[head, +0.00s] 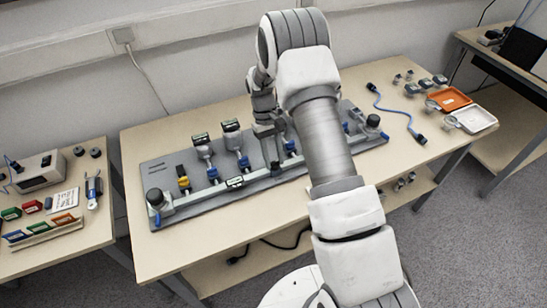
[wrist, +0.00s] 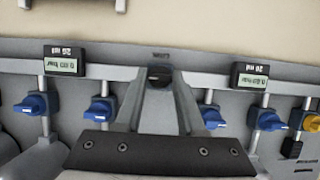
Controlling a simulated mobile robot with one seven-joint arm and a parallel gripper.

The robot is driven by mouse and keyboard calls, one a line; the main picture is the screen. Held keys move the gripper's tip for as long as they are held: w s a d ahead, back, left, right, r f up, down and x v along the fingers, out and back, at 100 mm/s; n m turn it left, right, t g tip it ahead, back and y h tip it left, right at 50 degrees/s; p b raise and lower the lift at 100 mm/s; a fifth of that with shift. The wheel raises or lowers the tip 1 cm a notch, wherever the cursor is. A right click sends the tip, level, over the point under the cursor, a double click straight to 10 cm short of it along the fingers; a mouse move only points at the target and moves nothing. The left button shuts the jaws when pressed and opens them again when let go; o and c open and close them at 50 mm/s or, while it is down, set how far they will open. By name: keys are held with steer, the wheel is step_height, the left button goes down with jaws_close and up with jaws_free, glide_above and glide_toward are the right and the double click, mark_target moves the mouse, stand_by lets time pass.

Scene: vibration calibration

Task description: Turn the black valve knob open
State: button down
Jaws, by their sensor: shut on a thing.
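The black valve knob (wrist: 159,77) sits on the grey board at the top centre of the wrist view. My gripper (wrist: 160,84) has its two grey fingers on either side of the knob and is shut on it.
The grey board (head: 215,194) carries several blue-handled valves (wrist: 102,108), a yellow valve (wrist: 312,122) and small digital displays (wrist: 64,60). A blue cable (head: 391,110) lies on the table at right. An orange tray (head: 450,99) and a white tray (head: 476,119) stand beyond it.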

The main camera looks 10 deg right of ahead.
stand_by(0.4)
steer(key=c, duration=0.5)
jaws_free()
steer(key=p+v, duration=0.1)
steer(key=v, duration=1.6)
steer(key=shift+r, duration=0.25)
